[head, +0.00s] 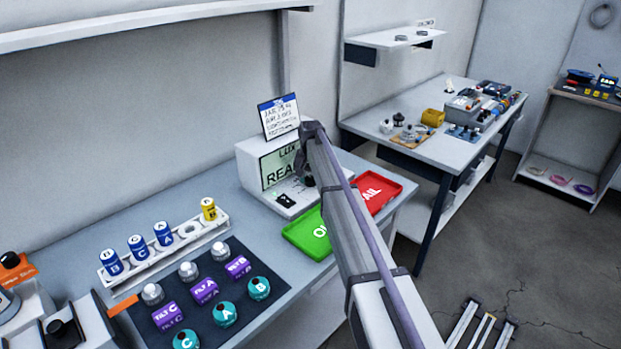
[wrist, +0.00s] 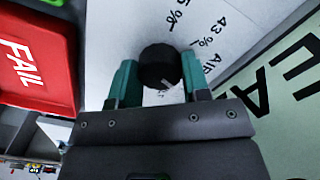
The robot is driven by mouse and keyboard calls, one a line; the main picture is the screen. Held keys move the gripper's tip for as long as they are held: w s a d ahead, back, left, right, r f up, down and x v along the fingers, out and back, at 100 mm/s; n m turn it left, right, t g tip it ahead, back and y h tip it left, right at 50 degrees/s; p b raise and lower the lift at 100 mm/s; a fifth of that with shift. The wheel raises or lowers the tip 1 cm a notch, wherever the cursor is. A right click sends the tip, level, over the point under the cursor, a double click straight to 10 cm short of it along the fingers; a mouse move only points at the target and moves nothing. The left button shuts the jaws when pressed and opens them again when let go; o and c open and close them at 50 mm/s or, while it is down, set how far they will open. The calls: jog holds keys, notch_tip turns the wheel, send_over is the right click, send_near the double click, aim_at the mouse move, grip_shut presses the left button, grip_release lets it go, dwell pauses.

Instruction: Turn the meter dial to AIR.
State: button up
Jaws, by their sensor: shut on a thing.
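The meter (head: 250,171) is a white box with a pale green sign reading "LUX REA…", partly hidden by my arm in the head view. Its dial (wrist: 160,66) is a round black knob with a light pointer mark. In the wrist view, the mark is on the dial's lower edge. Printed labels, "43%", another percentage and what looks like "AIR", lie above and right of the knob on the white face (wrist: 222,22). My gripper (wrist: 158,78) has its teal fingers on both sides of the dial, shut on it. In the head view the gripper is largely hidden behind my arm.
A handwritten card (head: 280,116) stands on the meter. A green tray (head: 300,241) and a red FAIL tray (head: 387,186) lie close in front. Left are a rack (head: 173,250) of labelled jars and a dark mat (head: 255,311) with several pots. Another table (head: 400,152) stands behind.

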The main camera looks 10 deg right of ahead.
aim_at(311, 178)
jog(key=n, duration=0.4)
jog(key=shift+n, duration=1.9)
jog(key=o, duration=0.9)
notch_tip(311, 178, up, 11)
jog(key=p, duration=1)
jog(key=shift+f+p, duration=0.1)
jog(key=shift+p, duration=0.3)
